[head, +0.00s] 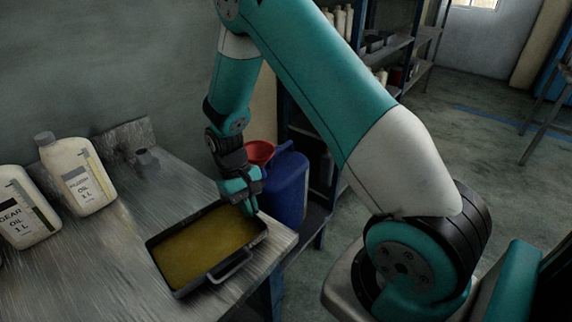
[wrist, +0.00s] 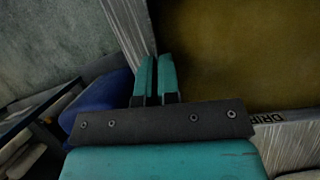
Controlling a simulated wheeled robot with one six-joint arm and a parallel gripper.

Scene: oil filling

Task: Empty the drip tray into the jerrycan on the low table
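The drip tray (head: 178,294) is a dark, shallow rectangular pan of yellow-brown oil (head: 205,245). It sits level on the metal workbench near its right end, with a handle (head: 230,265) on its near side. My gripper (head: 250,212) is at the tray's right short side. In the wrist view my gripper (wrist: 155,78) has its fingers close together across the tray's rim, one on the oil side, one outside, with a thin dark gap between. The blue jerrycan (head: 288,188) stands beyond the bench end, with a red funnel (head: 260,152) at its top. Its support is mostly hidden.
Two white oil bottles (head: 78,178) (head: 24,210) stand on the workbench (head: 105,275) at left. A small dark object (head: 146,158) lies at the back. Shelving (head: 385,50) stands behind the jerrycan. My arm crosses the view, and open floor (head: 480,130) lies at right.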

